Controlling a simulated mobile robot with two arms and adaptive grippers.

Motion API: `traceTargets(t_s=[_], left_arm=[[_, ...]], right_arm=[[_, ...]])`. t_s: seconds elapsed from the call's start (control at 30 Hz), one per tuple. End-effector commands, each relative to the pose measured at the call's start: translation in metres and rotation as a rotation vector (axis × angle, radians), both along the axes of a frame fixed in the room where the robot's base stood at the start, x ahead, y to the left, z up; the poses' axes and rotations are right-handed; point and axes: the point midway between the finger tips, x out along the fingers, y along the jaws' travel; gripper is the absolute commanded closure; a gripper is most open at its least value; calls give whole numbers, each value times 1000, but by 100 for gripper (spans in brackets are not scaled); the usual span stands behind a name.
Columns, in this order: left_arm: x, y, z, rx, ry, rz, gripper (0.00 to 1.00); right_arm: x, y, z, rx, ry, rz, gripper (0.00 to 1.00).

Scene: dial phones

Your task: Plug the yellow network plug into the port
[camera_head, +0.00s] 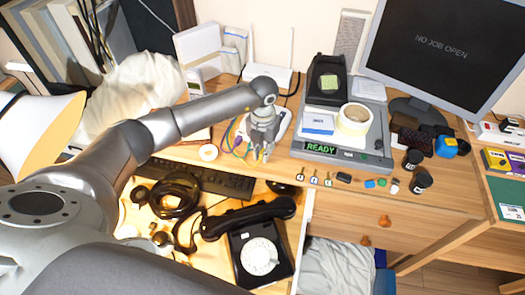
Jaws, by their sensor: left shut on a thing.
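My left gripper (262,152) points down over the desk, left of the grey scale-like device. It is shut, with a bit of yellow showing at its fingertips; this looks like the yellow network plug, mostly hidden by the fingers. Thin coloured cables (236,134), yellow among them, loop just left of the gripper. A white device (284,119) lies behind the gripper and is partly covered by it. A white router (268,74) with two antennas stands at the back of the desk. I cannot make out the port. My right gripper is not in view.
The grey device (345,155) with a READY display holds a tape roll (354,119). A black dial phone (259,252) and coiled black cable (172,194) lie in front. A keyboard (225,184) is near the gripper. Small items line the desk's front edge. A monitor (440,50) stands right.

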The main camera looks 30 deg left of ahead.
Motion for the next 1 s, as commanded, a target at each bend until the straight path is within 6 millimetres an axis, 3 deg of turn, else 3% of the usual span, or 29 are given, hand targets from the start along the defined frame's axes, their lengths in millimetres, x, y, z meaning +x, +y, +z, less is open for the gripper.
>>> traceTargets(t_s=[0.7,0.73,0.9,1.0], left_arm=[[12,0,0,0,-3,1,98],[12,0,0,0,-4,1,84],[13,1,1,1,-7,2,62],[14,3,2,4,-9,4,60]], right_arm=[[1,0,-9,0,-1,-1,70],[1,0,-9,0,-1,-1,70],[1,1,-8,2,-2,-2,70],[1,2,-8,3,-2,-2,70]])
